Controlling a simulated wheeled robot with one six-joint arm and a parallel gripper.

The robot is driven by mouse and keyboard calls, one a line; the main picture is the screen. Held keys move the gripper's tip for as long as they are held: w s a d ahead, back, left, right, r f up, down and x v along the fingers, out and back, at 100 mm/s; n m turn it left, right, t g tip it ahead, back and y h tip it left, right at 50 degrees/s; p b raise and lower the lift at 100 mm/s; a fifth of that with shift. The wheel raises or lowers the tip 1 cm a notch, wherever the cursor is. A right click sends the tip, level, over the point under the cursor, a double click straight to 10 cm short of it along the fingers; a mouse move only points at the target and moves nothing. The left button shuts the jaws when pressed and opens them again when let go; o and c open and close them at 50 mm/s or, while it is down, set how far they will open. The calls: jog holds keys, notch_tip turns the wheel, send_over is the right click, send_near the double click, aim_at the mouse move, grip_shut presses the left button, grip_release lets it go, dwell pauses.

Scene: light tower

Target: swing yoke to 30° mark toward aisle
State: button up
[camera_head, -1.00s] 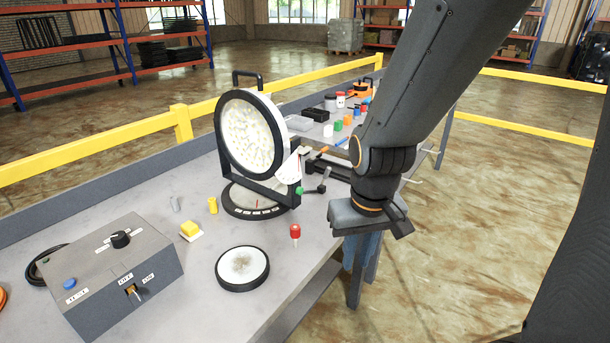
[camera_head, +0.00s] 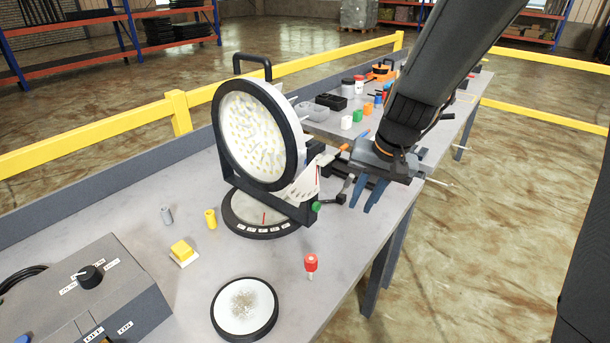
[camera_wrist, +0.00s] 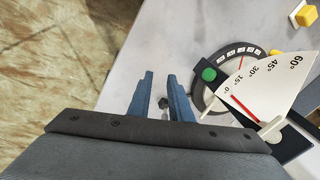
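The round lamp (camera_head: 255,135) stands in a black yoke (camera_head: 270,198) on a round base (camera_head: 245,212). A white fan-shaped scale (camera_head: 306,182) is at the yoke's side. In the wrist view this scale (camera_wrist: 278,88) reads 0° to 60°, and a red pointer (camera_wrist: 245,109) ends near the 0° label. The base also bears a label strip and red line. A green knob (camera_head: 317,206) sits at the yoke's lower corner. A lever with a dark knob (camera_head: 341,199) sticks out beside it. My gripper (camera_wrist: 160,74) has its blue fingers apart, with a dark knob (camera_wrist: 163,102) showing in the gap; contact cannot be told.
A red-topped pin (camera_head: 311,264), a black-rimmed disc (camera_head: 245,308), a yellow block (camera_head: 182,250) and a control box (camera_head: 100,300) are on the bench. Small containers stand behind. Yellow rails (camera_head: 180,112) border the area.

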aim_at(304, 178)
jog(key=w+a+f+m+t+y+b, duration=0.1)
jog(key=w+a+m+y, duration=0.1)
jog(key=w+a, duration=0.5)
jog(key=w+a+m+y, duration=0.1)
jog(key=w+a+m, duration=0.15)
jog(key=w, duration=0.85)
jog(key=shift+n+t, duration=0.3)
jog(key=shift+n, duration=0.15)
jog(key=shift+s+p+x, duration=0.15)
jog(key=shift+p+x, duration=0.2)
jog(key=shift+x, duration=1.5)
jog(key=shift+s+p+x, duration=0.1)
jog(key=shift+p+x, duration=0.2)
jog(key=shift+x, duration=1.55)
jog(key=shift+a, duration=0.1)
grip_shut()
